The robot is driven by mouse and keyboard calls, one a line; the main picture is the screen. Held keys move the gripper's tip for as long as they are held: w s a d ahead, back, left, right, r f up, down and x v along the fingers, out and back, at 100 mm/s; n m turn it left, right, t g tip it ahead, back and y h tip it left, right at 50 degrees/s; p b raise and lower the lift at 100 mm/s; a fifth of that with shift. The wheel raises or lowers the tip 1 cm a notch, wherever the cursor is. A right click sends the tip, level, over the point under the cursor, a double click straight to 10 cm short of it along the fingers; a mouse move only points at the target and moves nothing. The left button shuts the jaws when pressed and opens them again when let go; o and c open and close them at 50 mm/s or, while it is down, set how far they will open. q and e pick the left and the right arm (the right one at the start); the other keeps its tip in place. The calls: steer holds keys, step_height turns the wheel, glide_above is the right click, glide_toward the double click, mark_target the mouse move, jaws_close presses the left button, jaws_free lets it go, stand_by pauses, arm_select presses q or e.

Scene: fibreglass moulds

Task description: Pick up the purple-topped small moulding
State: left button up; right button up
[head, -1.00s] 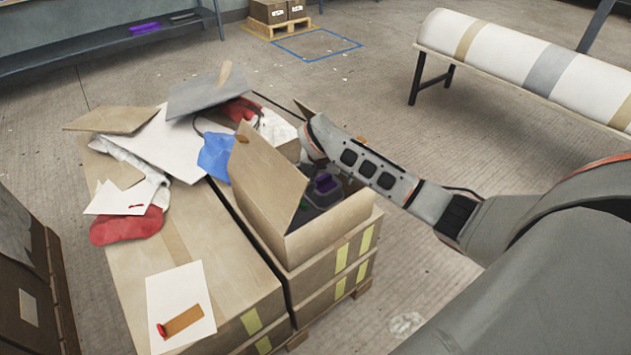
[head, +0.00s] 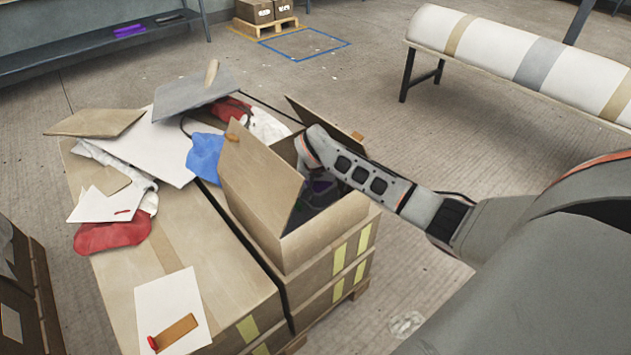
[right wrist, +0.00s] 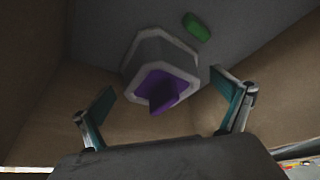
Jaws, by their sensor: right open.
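The purple-topped small moulding (right wrist: 163,88) lies in the open cardboard box, a grey many-sided body with a purple top and tab. In the head view only a bit of its purple (head: 322,186) shows past my right arm. My right gripper (right wrist: 165,103) is open, with one teal-padded finger on each side of the moulding's near end; I cannot tell whether they touch it. In the head view my right arm reaches down into the box, and the fingers are hidden there. My left gripper is not in view.
The box (head: 330,217) has raised flaps (head: 258,180) and walls close around my gripper. A green piece (right wrist: 197,27) lies beside the moulding. Boards and cloths clutter the neighbouring carton (head: 228,285). A long roll on a bench (head: 520,60) stands at right.

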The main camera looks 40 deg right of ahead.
steer(key=shift+w+d+f, duration=0.15)
steer(key=shift+f, duration=0.4)
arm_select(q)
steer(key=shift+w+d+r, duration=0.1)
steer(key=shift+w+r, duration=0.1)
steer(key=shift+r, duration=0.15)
arm_select(e)
steer(key=shift+r, duration=0.1)
steer(key=c, duration=1.4)
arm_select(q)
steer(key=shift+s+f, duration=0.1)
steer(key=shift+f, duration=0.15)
arm_select(e)
steer(key=shift+o, duration=0.2)
